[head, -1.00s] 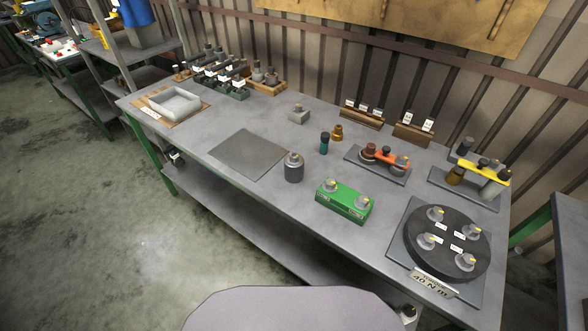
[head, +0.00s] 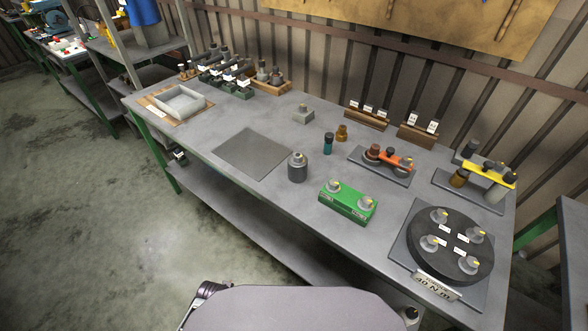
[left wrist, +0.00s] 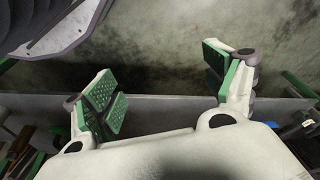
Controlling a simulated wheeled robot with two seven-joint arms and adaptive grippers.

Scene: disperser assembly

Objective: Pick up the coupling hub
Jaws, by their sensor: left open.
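No part carries a readable name, so I cannot tell for sure which is the coupling hub. A dark grey cylinder with a narrower top (head: 297,168) stands upright at the right edge of the grey mat (head: 250,153). A small grey block with a raised centre (head: 303,114) sits farther back. My left gripper (left wrist: 164,88) is open and empty in the left wrist view, its green pads wide apart, with floor and a table edge behind. The gripper is away from these parts. My right gripper is not in view.
A green block with two knobs (head: 347,202), a black round plate (head: 449,247), an orange-handled part (head: 389,158) and a yellow-bar rack (head: 487,173) stand to the right. A pale tray (head: 181,104) is at the left. The front left table surface is mostly clear.

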